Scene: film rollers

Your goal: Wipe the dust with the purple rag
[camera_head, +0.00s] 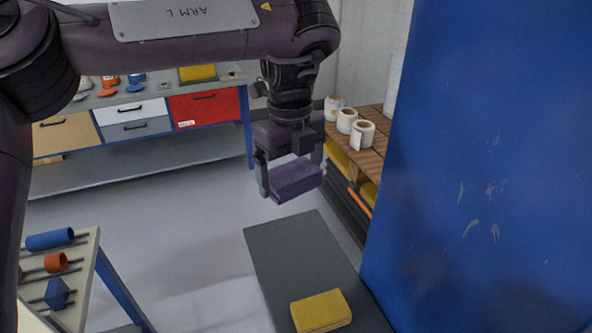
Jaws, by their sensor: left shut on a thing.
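My left gripper (290,178) points down in the middle of the head view. It is shut on a folded purple rag (296,180), held in the air above the far end of a dark grey surface. Pale dusty marks (478,215) show on the tall blue panel (450,130) at the right. The rag is apart from the panel, to its left. My right gripper is not in view.
A yellow folded cloth or block (320,311) lies on the dark grey surface (298,252). White rolls (363,132) stand on a wooden shelf behind. A workbench with drawers (205,107) is at the back left. A rack with film rollers (50,240) stands front left.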

